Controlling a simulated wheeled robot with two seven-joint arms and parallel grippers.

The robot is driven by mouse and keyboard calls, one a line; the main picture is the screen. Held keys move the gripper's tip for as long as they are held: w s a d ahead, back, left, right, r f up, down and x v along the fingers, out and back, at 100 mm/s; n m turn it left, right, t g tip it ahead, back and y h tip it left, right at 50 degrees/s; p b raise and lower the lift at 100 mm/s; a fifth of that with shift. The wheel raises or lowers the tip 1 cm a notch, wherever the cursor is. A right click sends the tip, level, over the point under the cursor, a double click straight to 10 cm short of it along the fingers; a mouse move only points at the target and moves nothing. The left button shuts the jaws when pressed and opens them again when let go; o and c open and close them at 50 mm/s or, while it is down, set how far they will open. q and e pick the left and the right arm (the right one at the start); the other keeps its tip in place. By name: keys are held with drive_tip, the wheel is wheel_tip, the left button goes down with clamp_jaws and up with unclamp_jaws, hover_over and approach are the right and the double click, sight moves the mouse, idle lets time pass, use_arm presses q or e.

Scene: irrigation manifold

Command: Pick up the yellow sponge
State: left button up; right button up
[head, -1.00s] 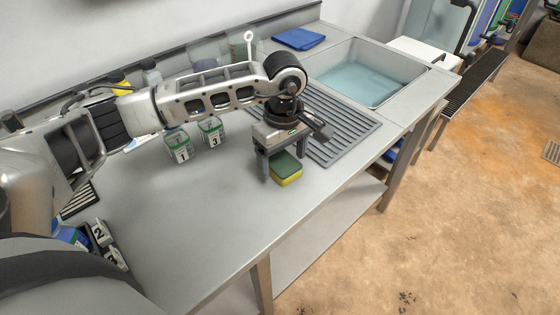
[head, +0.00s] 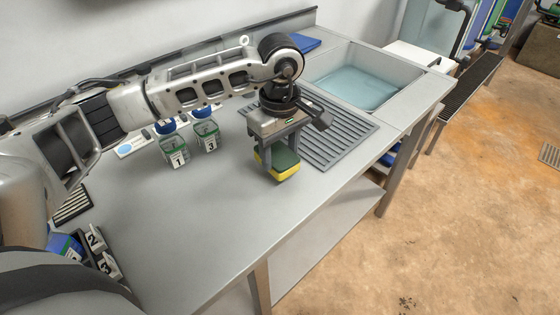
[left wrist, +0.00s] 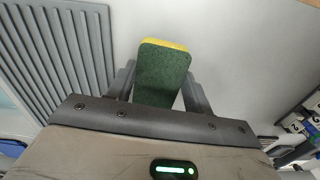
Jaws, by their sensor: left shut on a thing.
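The yellow sponge (head: 284,168) has a dark green scouring side. It is between the fingers of my left gripper (head: 278,165), which is shut on it. In the head view it appears held a little above the steel counter. In the left wrist view the sponge (left wrist: 163,72) shows its green face, with a yellow edge at the far end, between the two grey fingers. My right gripper is not in view.
A grey ribbed drainboard (head: 340,135) lies just right of the gripper, with a water-filled sink (head: 365,80) beyond. Bottles marked 1 (head: 173,150) and 3 (head: 206,135) stand to the left. The front counter (head: 200,230) is clear.

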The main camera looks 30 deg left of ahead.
use_arm(q)
drive_tip(key=s+d+r+b, duration=0.1)
drive_tip(key=s+d+r, duration=0.8)
drive_tip(key=s+r, duration=0.1)
drive_tip(key=shift+d+b, duration=0.4)
drive_tip(key=shift+o, duration=0.3)
drive_tip(key=shift+s+f, duration=0.1)
idle(0.9)
